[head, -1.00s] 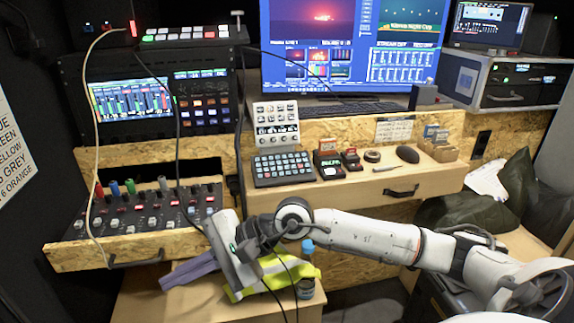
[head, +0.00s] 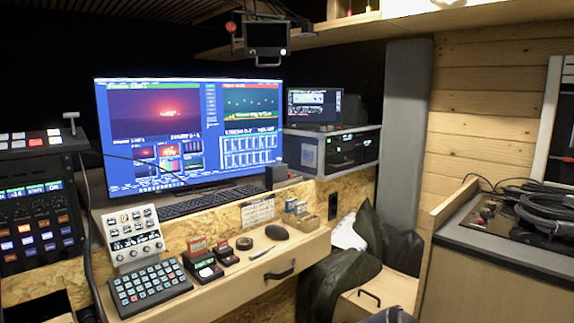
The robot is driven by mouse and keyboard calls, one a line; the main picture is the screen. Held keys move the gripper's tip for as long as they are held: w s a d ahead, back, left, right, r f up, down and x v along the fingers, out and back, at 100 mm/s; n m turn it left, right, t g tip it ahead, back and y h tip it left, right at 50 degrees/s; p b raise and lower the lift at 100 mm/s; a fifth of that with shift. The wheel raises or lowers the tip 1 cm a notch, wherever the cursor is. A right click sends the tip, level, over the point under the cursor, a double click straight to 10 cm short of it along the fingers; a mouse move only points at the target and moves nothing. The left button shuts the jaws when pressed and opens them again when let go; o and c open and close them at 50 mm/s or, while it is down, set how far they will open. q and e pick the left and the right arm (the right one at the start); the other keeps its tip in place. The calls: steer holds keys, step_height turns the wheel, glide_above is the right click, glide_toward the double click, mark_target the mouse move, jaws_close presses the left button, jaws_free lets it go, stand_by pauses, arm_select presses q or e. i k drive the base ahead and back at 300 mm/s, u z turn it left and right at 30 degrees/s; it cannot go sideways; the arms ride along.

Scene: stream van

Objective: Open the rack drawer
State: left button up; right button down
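The grey rack case (head: 309,153) stands at the back, right of the big monitor. Its black front (head: 352,149) faces right and has small green lights; it looks flush with the case, and a handle on it is too small to make out clearly. A small screen (head: 314,106) sits on top of the case. Neither of my grippers is in view.
A wooden desk drawer front with a black handle (head: 280,271) lies below the desktop gear. Dark green cloth (head: 342,268) fills the space right of it, near a wooden box with a handle (head: 370,296). A counter with coiled cables (head: 545,205) stands at right.

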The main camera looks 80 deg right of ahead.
mark_target(337, 163)
steer(key=u, duration=0.05)
steer(key=i, duration=0.2)
steer(key=z, duration=1.45)
